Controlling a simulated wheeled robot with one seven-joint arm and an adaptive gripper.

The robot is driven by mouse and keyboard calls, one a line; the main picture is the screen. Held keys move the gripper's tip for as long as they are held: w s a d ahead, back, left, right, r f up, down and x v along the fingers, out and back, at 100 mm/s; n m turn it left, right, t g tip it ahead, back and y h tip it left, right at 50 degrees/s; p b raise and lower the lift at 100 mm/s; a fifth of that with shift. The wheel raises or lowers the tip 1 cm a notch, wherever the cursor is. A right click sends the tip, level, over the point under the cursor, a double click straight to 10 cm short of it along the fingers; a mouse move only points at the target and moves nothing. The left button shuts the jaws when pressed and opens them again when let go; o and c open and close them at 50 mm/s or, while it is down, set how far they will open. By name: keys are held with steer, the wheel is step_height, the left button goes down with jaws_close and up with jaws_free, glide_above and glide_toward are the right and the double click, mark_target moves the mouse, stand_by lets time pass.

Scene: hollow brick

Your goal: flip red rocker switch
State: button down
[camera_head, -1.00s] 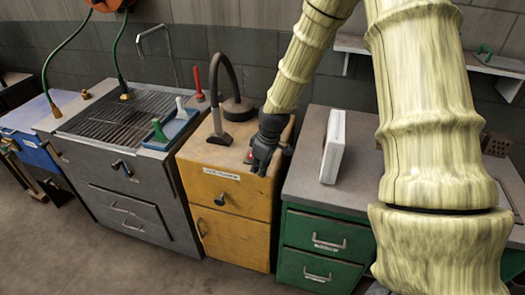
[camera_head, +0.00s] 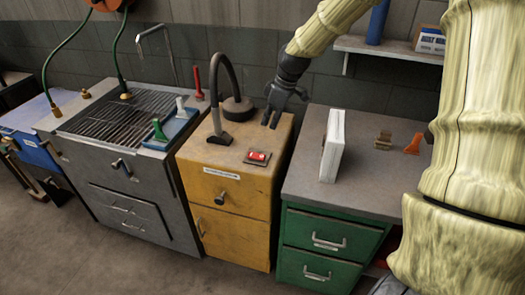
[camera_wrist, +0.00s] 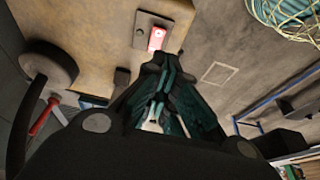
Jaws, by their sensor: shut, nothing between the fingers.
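The red rocker switch (camera_head: 257,156) sits on a small plate on top of the yellow cabinet (camera_head: 228,188), near its front right. It also shows lit red in the wrist view (camera_wrist: 157,38), just beyond my fingertips. My gripper (camera_head: 272,122) is above the back right of the cabinet top, behind the switch and apart from it. In the wrist view my gripper (camera_wrist: 155,62) is shut with nothing held. I cannot tell which side of the rocker is pressed down.
A curved black lamp (camera_head: 222,100) stands left of the switch. A white box (camera_head: 333,146) stands on the green drawer cabinet (camera_head: 330,243) to the right. A grated sink unit (camera_head: 115,120) is on the left. The cabinet top around the switch is clear.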

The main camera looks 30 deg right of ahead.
steer(key=p, duration=0.3)
glide_above(259, 157)
steer(key=s, duration=0.1)
steer(key=f, duration=0.9)
steer(key=shift+d+f, duration=0.3)
steer(key=shift+d, duration=0.05)
steer(key=shift+f+p, duration=0.95)
steer(key=shift+f, duration=1)
